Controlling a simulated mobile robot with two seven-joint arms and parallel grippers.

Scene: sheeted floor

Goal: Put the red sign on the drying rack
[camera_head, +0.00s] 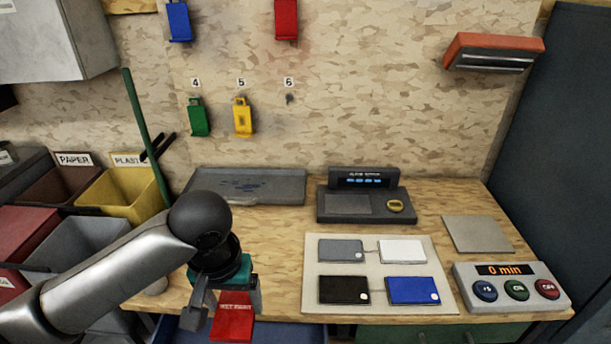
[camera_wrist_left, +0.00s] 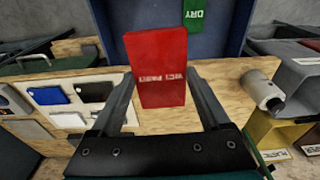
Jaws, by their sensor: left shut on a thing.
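The red sign (camera_head: 233,322), with white "WET PAINT" lettering, is held in my left gripper (camera_head: 228,300) over the front edge of the workbench. In the left wrist view the red sign (camera_wrist_left: 157,68) stands between the two dark fingers of the left gripper (camera_wrist_left: 160,88). Its lettering reads upside down there. I cannot tell for certain which thing is the drying rack. My right gripper is not in view.
The bench holds a grey tray (camera_head: 285,190), a dark device (camera_head: 345,217), a board (camera_head: 390,313) with several coloured cards, and a timer box (camera_head: 512,307). Bins, including a yellow one (camera_head: 112,200), stand at left. Coloured holders (camera_head: 243,118) hang on the wall.

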